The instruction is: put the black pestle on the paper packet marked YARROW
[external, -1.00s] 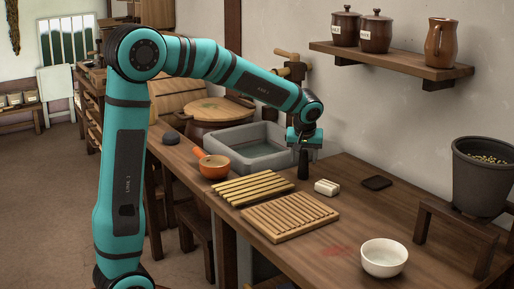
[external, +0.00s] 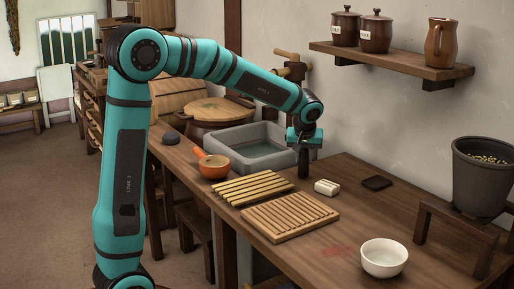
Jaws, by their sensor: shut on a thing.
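My gripper (external: 304,148) is shut on the black pestle (external: 303,165) and holds it upright, pointing down, beside the right end of the stone sink. I cannot tell whether the pestle's lower end touches the table. A small whitish block-like thing (external: 327,187) lies on the table just right of and nearer than the pestle. It may be the paper packet, but no YARROW mark can be read on it. The pestle and this thing are apart.
Two slatted wooden racks (external: 290,216) lie in front of the pestle. An orange pan (external: 214,167) stands left, by the stone sink (external: 236,139). A flat black piece (external: 377,183) lies right. A white bowl (external: 384,258) stands near the front. Table between them is clear.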

